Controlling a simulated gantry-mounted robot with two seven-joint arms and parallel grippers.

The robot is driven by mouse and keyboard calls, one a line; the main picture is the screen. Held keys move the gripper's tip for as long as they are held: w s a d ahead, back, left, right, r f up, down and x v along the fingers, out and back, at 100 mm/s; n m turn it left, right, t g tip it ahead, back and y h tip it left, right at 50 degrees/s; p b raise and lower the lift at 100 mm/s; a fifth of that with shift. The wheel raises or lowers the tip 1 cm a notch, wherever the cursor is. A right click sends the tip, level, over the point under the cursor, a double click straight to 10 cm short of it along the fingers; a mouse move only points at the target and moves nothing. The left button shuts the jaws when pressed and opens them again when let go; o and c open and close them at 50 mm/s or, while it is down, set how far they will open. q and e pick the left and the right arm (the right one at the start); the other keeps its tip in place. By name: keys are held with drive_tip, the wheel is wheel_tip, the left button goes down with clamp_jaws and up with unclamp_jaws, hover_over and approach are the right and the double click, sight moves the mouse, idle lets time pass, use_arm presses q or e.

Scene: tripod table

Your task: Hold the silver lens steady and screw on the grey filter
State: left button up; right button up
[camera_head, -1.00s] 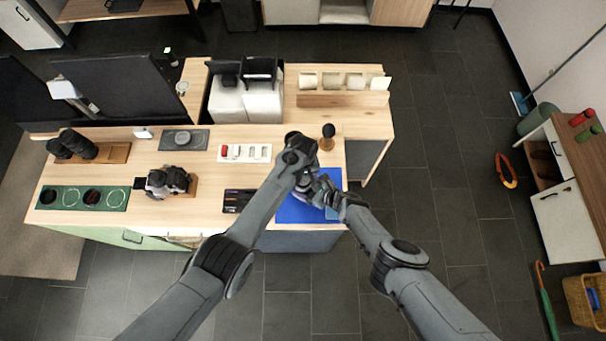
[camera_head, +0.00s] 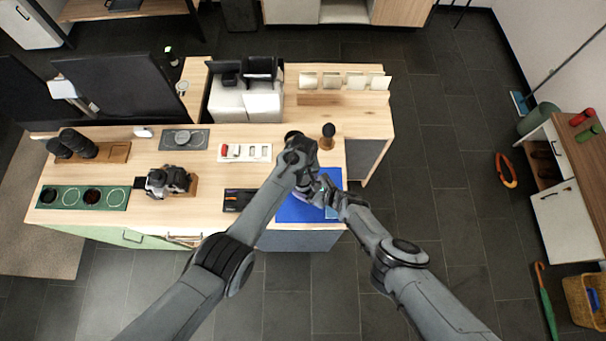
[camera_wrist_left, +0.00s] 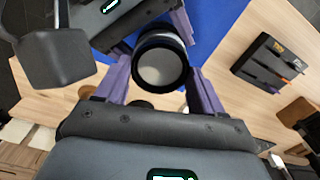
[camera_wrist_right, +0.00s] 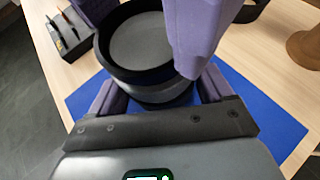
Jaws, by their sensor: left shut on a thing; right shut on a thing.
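The grey filter (camera_wrist_right: 140,45), a black ring with a flat grey disc, is between the purple fingers of my left gripper (camera_wrist_left: 160,85), which is shut on it. It also shows face-on in the left wrist view (camera_wrist_left: 160,68). Directly behind it is the silver lens (camera_wrist_left: 150,37), seen as a pale band; in the right wrist view its dark lower body (camera_wrist_right: 165,97) is between the fingers of my right gripper (camera_wrist_right: 163,95), shut on it. Filter and lens are lined up closely; I cannot tell if the threads engage. In the head view the arms mostly hide both pieces.
A blue mat (camera_head: 297,212) lies below the grippers at the table's front right. A black holder with small tools (camera_wrist_left: 268,62) stands beside it. A brown-based dark knob (camera_head: 327,140) and a white tray (camera_head: 245,158) stand behind. A camera (camera_head: 168,181) is further left.

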use_arm(q)
drive_tip(key=shift+f, duration=0.45)
idle(0.5)
idle(1.2)
drive_tip(key=shift+m, duration=1.2)
drive_tip(key=shift+m, duration=1.1)
drive_tip(key=shift+f, duration=0.1)
drive_tip(key=m, duration=0.3)
drive_tip(key=shift+a, duration=0.1)
